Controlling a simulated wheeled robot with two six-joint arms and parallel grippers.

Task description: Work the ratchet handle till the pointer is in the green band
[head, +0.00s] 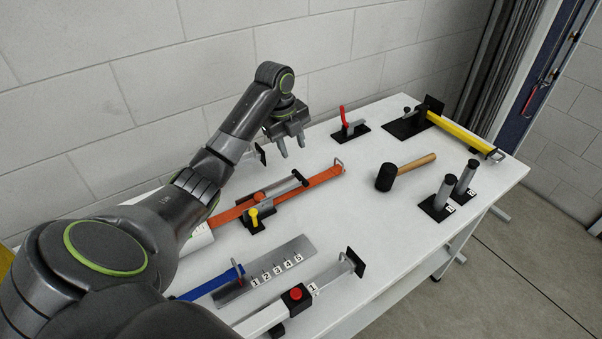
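An orange strap (325,177) runs across the left-middle of the table. A ratchet with a grey handle bar (285,191) sits along it, with a yellow knob (254,215) on a dark base beside it. A white scale plate (199,238) shows partly behind my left arm. I cannot make out a pointer or a green band. My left gripper (292,150) hangs above the table beyond the strap, fingers pointing down and apart, with nothing between them. It is clear of the handle bar. My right gripper is out of view.
A numbered plate (285,262) and a red button (296,293) are at the front. The table centre is mostly clear.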

